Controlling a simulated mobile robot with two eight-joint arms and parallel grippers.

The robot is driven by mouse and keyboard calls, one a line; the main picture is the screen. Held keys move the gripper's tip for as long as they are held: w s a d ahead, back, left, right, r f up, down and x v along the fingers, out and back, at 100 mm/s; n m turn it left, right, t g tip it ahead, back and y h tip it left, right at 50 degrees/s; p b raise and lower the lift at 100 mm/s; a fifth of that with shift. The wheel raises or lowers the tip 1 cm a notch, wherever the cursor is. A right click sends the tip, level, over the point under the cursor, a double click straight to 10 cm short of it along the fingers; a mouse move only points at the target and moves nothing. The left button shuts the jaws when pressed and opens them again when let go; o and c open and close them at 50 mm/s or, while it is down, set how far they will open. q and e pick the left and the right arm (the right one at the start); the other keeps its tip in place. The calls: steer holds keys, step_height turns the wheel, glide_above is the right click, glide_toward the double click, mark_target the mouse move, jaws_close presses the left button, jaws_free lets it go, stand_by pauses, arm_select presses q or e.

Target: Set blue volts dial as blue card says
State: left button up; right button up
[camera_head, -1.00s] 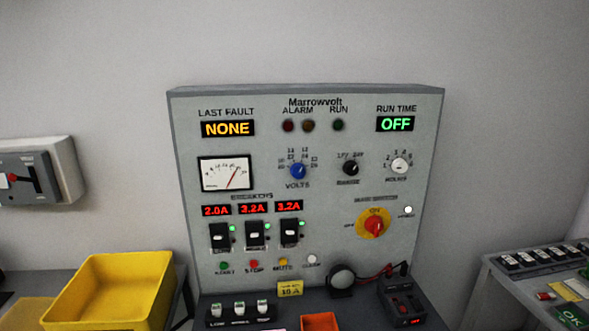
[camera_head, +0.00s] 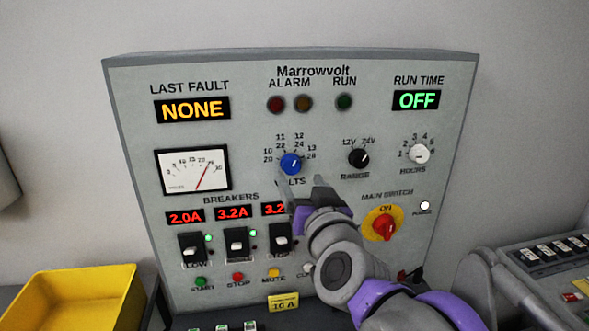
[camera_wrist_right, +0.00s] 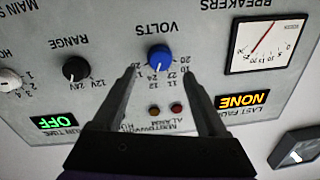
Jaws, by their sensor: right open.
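The blue volts dial (camera_head: 291,163) sits on the upper middle of the grey panel, ringed by numbers from 10/20 to 13/28. Its exact pointer setting is too small to read surely. My right gripper (camera_head: 304,188) is open and empty, just below and in front of the dial, partly covering the VOLTS label. In the right wrist view the panel appears upside down, and the dial (camera_wrist_right: 160,59) lies between the spread fingertips (camera_wrist_right: 159,70), with no clear contact. No blue card is visible. My left gripper is out of view.
The black range dial (camera_head: 358,158) and white hours dial (camera_head: 419,154) are to the right. The red main switch (camera_head: 384,224) and breakers (camera_head: 237,244) sit lower. A yellow card (camera_head: 284,301) is at the panel's foot. A yellow bin (camera_head: 75,303) stands at left.

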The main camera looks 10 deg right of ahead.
mark_target(293, 167)
steer(key=shift+w+a, duration=0.15)
steer(key=shift+w, duration=2.5)
jaws_close()
